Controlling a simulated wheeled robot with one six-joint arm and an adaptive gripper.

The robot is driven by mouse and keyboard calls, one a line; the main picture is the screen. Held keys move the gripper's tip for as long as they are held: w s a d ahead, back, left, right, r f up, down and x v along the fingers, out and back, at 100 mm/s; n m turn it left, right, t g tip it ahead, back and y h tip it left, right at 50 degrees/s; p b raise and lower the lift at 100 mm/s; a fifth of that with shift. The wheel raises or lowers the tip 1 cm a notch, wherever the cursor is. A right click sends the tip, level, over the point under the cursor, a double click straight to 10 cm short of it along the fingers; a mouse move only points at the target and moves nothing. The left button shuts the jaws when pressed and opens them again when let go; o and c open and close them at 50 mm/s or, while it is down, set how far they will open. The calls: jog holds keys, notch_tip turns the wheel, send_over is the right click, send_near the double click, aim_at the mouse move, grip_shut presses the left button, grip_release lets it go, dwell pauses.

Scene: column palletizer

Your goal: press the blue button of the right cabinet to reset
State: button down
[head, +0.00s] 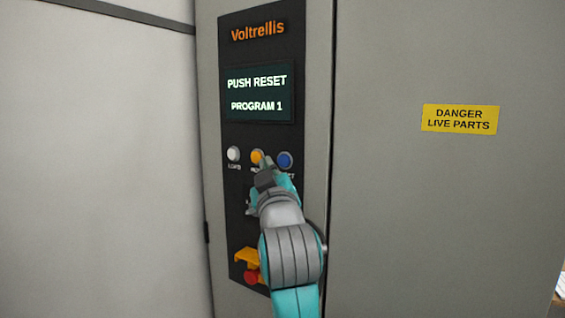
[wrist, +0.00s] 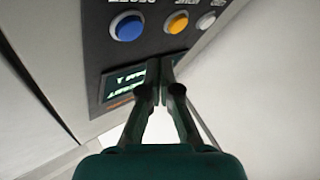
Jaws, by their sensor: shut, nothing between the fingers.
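The cabinet (head: 450,210) has a black panel (head: 240,190) with a row of three buttons. The blue button (head: 285,160) is at the right end of the row, and its label below is partly covered by my arm. In the wrist view the blue button (wrist: 127,27) is at the upper left, with nothing over it. My gripper (head: 264,162) is shut and empty, its tips just left of the blue button and in front of the orange button's lower edge. In the wrist view my gripper (wrist: 160,65) is apart from the blue button. I cannot tell its distance from the panel.
The orange button (head: 257,156) and white button (head: 233,153) sit left of the blue one. The screen (head: 258,94) reads "PUSH RESET PROGRAM 1". A red knob (head: 251,277) in a yellow surround is low on the panel. A yellow danger sign (head: 460,119) is at right.

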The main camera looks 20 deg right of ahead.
jog(key=shift+w+d, duration=0.7)
jog(key=shift+d, duration=0.3)
jog(key=shift+w+d, duration=0.15)
dwell(0.8)
jog(key=shift+w+d, duration=0.1)
jog(key=shift+d, duration=0.1)
jog(key=shift+w+d, duration=0.2)
jog(key=shift+d, duration=0.1)
dwell(0.8)
dwell(0.3)
jog(key=shift+s+a, duration=0.45)
jog(key=shift+a, duration=0.2)
jog(key=shift+a, duration=0.1)
jog(key=shift+s+a, duration=0.75)
jog(key=shift+a, duration=0.2)
jog(key=shift+s+a, duration=0.7)
jog(key=shift+a, duration=0.25)
